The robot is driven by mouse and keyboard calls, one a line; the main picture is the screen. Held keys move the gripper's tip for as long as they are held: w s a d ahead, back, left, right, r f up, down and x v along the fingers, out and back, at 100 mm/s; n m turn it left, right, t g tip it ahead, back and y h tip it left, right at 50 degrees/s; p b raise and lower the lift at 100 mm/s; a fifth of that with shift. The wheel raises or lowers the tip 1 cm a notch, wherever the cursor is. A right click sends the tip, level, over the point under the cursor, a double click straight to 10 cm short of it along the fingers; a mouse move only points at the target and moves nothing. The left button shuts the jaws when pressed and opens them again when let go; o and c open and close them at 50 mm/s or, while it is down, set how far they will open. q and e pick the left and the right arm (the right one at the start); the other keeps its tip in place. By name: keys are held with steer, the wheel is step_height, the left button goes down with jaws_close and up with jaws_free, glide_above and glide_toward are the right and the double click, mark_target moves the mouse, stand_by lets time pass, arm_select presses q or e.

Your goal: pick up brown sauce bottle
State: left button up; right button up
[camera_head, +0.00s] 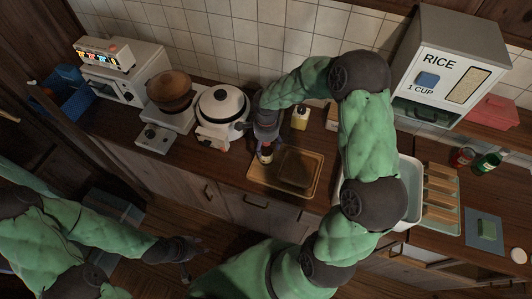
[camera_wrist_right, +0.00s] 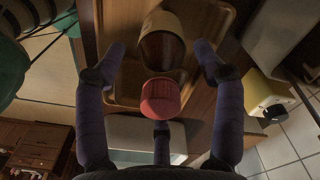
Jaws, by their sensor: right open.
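The brown sauce bottle (camera_head: 266,154) stands at the left end of a wooden tray (camera_head: 258,182) on the counter. In the right wrist view the bottle (camera_wrist_right: 161,52) shows its dark body, pale band and red cap (camera_wrist_right: 160,97). My right gripper (camera_head: 265,142) is over the bottle and hides part of it in the head view. In the wrist view the right gripper (camera_wrist_right: 159,50) is open, with one finger on each side of the bottle and gaps visible. My left gripper (camera_head: 186,272) hangs low at the lower left, away from the counter; its jaws are unclear.
A white rice cooker (camera_head: 221,105) stands left of the bottle. A brown pot (camera_head: 170,88) is farther left. The rice dispenser (camera_head: 445,75) stands at right.

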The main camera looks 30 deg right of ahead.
jaws_close()
stand_by(0.4)
